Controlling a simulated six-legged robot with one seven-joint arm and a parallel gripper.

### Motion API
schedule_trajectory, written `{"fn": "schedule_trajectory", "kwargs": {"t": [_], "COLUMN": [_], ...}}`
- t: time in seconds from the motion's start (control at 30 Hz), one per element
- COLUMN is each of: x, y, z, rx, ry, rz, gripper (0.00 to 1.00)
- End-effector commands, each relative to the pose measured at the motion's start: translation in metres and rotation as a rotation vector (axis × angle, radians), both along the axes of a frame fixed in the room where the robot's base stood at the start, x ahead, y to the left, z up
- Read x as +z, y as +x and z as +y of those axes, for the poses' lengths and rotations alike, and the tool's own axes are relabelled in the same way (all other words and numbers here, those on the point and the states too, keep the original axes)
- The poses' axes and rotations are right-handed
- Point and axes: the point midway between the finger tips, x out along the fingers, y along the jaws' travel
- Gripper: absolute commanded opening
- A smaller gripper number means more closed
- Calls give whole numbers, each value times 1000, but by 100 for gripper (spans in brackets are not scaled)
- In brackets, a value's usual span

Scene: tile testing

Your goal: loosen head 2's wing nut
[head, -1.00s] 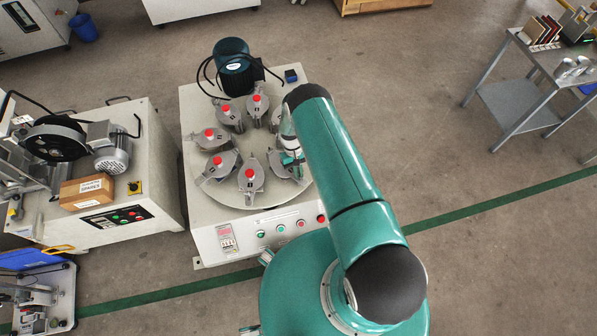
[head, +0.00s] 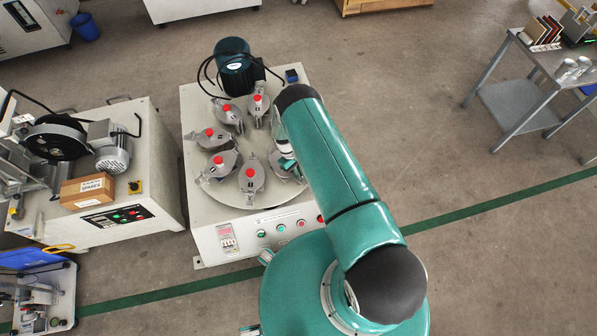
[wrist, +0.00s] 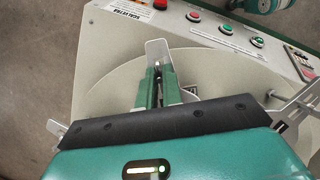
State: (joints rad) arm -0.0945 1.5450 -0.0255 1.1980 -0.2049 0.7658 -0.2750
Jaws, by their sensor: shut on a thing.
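Several grey polishing heads with red caps stand in a ring on the round plate (head: 232,204) of the machine. The head under my gripper (head: 285,158), at the plate's right, shows only in part (head: 291,174); I take it as head 2, but no number is readable. In the wrist view my gripper's green fingers (wrist: 158,88) are close together, shut on a small part between them. It fits the wing nut, but the fingers hide nearly all of it. A pale metal lug (wrist: 157,50) stands just beyond the fingertips.
A neighbouring head (head: 251,178) stands close on the left, its cap clear. The front panel (wrist: 225,30) with buttons lies beyond the plate's edge. A motor (head: 235,68) with cables stands at the back. Open floor lies right of the machine.

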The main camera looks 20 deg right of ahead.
Motion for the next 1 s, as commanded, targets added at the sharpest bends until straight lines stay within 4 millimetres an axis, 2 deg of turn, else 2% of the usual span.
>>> {"fn": "schedule_trajectory", "kwargs": {"t": [0.13, 0.2, 0.27, 0.53, 0.67, 0.77, 1.0], "x": [1, 1, 1, 1, 7, 19, 67], "y": [2, 2, 1, 1, 3, 8, 25], "z": [0, 0, 0, 0, 1, 4, 15], "rx": [3, 2, 2, 0, 0, 1, 2], "ry": [-1, 0, 0, 0, 0, 0, 1], "rz": [-3, -2, -2, -1, -2, -4, -4], "gripper": [0, 17, 29, 29, 29, 29, 29]}}
